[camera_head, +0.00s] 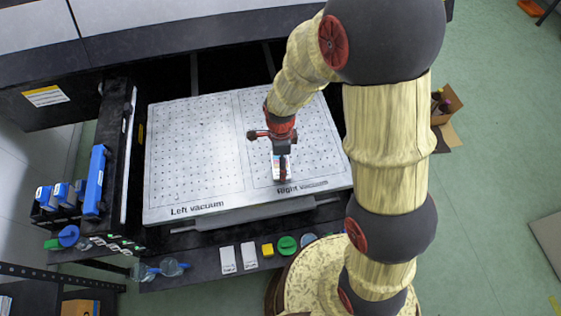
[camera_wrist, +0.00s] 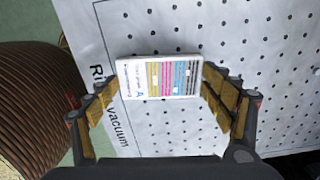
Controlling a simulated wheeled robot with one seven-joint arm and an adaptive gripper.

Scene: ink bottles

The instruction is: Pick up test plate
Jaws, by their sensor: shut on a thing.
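The test plate (camera_wrist: 160,76) is a small white rectangle with printed colour stripes and some text. In the wrist view it sits between the two finger pads of my gripper (camera_wrist: 163,92), which touch its left and right ends. In the head view my gripper (camera_head: 282,165) points down over the right half of the white perforated vacuum table, and the plate shows just below it (camera_head: 281,172), partly covered by the fingers. The plate is near the "Right vacuum" lettering. I cannot tell whether it touches the table or is slightly above it.
The perforated vacuum table (camera_head: 195,150) has clear room on its left half. Two white switches (camera_head: 238,258), a yellow button (camera_head: 267,250) and a green button (camera_head: 287,245) line the front edge. Blue ink bottles (camera_head: 62,193) stand at the left. A cardboard box (camera_head: 445,130) is on the floor at right.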

